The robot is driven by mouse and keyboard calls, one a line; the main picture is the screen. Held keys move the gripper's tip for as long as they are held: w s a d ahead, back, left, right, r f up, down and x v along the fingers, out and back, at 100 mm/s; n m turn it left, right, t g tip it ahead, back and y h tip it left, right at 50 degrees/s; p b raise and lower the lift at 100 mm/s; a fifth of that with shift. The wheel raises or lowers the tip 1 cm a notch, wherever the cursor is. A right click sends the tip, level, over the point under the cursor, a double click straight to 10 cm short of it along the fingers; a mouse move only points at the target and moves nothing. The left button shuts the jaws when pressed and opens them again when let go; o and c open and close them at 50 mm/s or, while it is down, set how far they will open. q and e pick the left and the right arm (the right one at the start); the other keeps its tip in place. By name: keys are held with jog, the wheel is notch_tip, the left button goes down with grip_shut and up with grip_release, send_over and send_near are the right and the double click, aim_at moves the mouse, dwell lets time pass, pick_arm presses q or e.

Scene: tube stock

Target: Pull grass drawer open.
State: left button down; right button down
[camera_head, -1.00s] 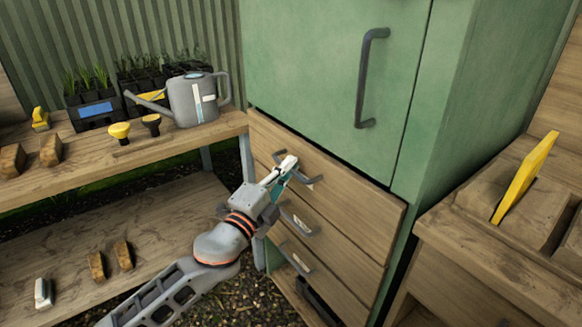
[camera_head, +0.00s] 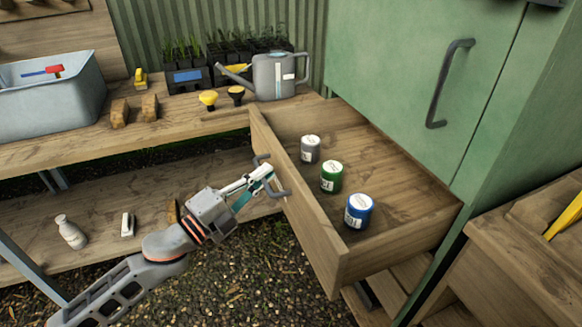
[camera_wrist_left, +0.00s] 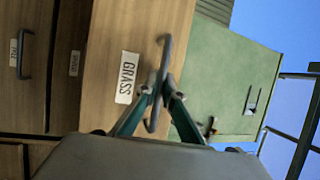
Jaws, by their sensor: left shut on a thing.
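The grass drawer (camera_head: 315,238) is the top wooden drawer under the green cabinet, and it stands well out from the cabinet in the head view. Its white GRASS label (camera_wrist_left: 127,77) shows in the left wrist view. My left gripper (camera_head: 265,180) is shut on the drawer's dark bar handle (camera_head: 282,190); the handle (camera_wrist_left: 163,60) also shows between the fingers (camera_wrist_left: 161,92) in the left wrist view. Inside the drawer stand a grey-lidded jar (camera_head: 310,149), a green jar (camera_head: 331,177) and a blue jar (camera_head: 359,211). My right gripper is out of view.
The green cabinet (camera_head: 400,80) stands above the drawer. A workbench (camera_head: 190,122) at left bears a watering can (camera_head: 276,76), a grey tub (camera_head: 50,95) and seedling trays. A wooden bench (camera_head: 515,260) stands at right. Gravel floor (camera_head: 240,270) lies open before the drawer.

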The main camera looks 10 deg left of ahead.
pick_arm(q)
jog(key=shift+s+a, duration=0.85)
jog(key=shift+a, duration=0.3)
jog(key=shift+s+a, duration=0.85)
jog(key=shift+a, duration=0.3)
jog(key=c, duration=2.2)
grip_release()
jog(key=shift+o, duration=0.2)
jog(key=v, duration=1.2)
jog(key=shift+f, duration=0.1)
